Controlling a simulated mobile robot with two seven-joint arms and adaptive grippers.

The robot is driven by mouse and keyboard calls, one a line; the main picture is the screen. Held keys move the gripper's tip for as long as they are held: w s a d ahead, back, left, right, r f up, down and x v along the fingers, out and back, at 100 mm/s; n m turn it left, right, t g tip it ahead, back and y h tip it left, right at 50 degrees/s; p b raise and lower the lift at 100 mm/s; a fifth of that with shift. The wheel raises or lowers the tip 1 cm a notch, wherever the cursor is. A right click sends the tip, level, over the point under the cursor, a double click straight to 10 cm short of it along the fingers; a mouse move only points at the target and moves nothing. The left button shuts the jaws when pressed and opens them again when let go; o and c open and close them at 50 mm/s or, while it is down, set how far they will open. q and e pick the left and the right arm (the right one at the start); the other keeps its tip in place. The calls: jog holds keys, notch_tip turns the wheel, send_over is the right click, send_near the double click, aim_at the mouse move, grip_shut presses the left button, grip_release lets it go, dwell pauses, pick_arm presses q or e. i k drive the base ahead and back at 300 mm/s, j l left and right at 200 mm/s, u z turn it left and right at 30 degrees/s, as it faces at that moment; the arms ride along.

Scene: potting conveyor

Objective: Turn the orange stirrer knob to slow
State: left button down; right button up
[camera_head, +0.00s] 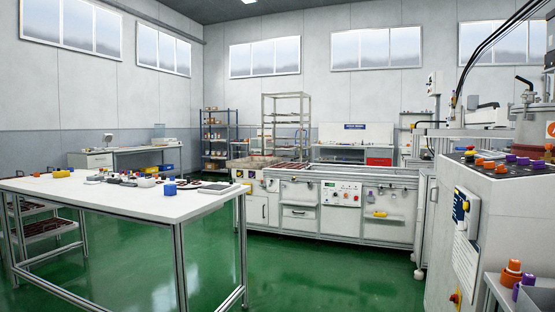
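A larger orange knob-like part (512,273) and a purple one (524,286) show at the lower right, close to me. Neither of my grippers is in view.
A white table (130,200) with small coloured items stands at the left. A long conveyor bench (300,215) with drawers and a control panel (341,193) runs along the middle. Green floor (310,280) lies clear between them. Shelves stand behind.

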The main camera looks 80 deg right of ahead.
aim_at(501, 168)
jog(key=u, duration=8.15)
